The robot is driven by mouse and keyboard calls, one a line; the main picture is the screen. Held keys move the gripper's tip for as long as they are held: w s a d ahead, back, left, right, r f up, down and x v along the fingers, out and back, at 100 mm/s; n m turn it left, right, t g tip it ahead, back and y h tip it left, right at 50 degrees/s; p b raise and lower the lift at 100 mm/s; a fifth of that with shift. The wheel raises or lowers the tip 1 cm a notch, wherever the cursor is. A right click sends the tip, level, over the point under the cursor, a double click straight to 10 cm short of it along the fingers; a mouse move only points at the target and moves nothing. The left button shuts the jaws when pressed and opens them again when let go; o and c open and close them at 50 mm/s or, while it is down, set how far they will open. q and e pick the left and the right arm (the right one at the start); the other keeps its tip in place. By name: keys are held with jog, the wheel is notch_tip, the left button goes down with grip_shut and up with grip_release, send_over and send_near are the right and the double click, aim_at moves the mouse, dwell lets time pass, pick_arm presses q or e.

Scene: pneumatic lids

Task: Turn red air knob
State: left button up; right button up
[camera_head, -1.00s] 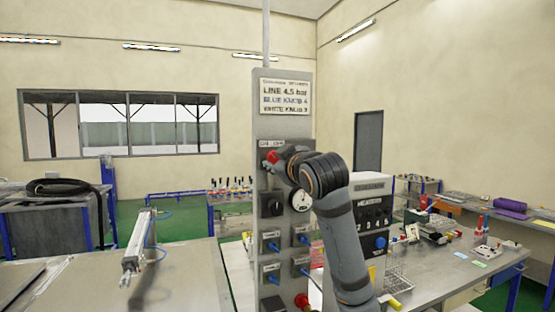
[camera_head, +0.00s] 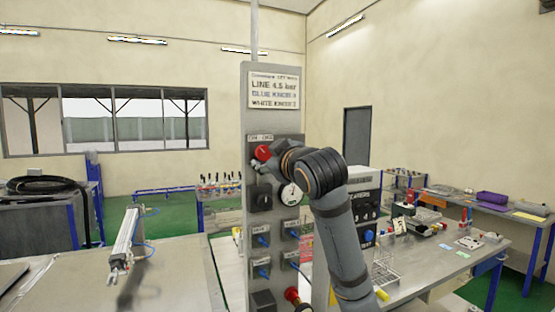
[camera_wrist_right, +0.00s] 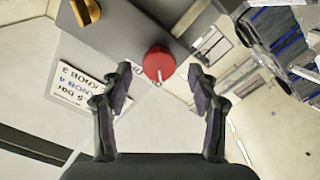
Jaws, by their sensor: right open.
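The red air knob (camera_head: 262,152) is on the upper part of the grey panel (camera_head: 257,118), under the sign, beside a label. My right arm reaches up in front of the panel, and its wrist is close to the knob's right side. The red knob (camera_wrist_right: 159,63) shows between and just beyond the fingertips, with no visible contact. My left gripper is not in view.
Below the knob are a round gauge (camera_head: 290,194), a black switch (camera_head: 261,198) and several blue-handled valves. A red button (camera_head: 292,295) is at the panel's foot. A workbench (camera_head: 440,262) with loose items stands to the right, and a table (camera_head: 180,275) with a cylinder to the left.

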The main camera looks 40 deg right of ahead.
jog(key=v, duration=0.9)
jog(key=shift+s, duration=0.2)
jog(key=shift+d, duration=0.1)
